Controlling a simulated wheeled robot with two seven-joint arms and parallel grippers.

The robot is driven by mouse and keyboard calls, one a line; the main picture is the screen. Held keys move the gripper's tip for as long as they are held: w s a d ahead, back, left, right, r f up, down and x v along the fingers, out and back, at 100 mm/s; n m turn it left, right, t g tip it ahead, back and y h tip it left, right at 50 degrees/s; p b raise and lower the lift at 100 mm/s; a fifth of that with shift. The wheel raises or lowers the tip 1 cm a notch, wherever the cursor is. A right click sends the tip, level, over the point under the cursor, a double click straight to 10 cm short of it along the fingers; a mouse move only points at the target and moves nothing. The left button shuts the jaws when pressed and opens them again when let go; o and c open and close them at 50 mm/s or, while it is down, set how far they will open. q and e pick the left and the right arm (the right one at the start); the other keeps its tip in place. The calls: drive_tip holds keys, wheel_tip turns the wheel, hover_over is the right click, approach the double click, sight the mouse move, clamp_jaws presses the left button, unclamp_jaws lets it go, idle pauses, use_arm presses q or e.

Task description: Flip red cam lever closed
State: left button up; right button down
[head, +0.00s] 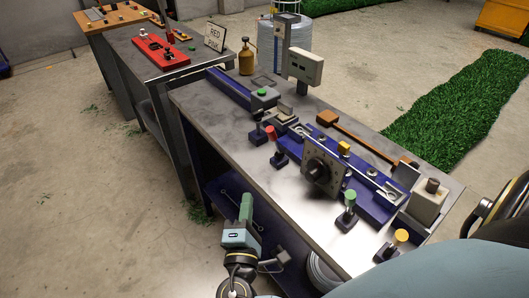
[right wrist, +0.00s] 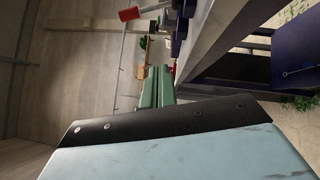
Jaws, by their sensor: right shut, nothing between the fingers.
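The red cam lever (head: 271,134) stands up, slightly tilted, from a black base at the front edge of the metal workbench, left of the square dark block. In the right wrist view a red knob (right wrist: 129,14) shows at the top edge; it looks like the lever's end. My right gripper (head: 246,203) is in front of the bench, below and to the left of the lever and well apart from it. Its green fingers (right wrist: 157,88) are closed together and empty. My left gripper is not in view.
A green-knobbed lever (head: 349,198) and a yellow-knobbed lever (head: 401,236) stand along the bench's front edge (head: 305,226). The dark block (head: 318,170) sits on a blue rail. A hammer-like tool (head: 355,133) lies behind it. Floor left of my right gripper is clear.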

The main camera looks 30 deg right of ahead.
sight(275, 140)
drive_tip(key=w+d+r+h+p, duration=0.1)
drive_tip(key=w+d+r+p, duration=0.2)
drive_tip(key=w+d+r, duration=0.3)
drive_tip(key=shift+w+d+r+m, duration=0.35)
drive_tip(key=shift+w+d, duration=0.35)
drive_tip(key=shift+d, duration=1.2)
drive_tip(key=shift+r, duration=0.15)
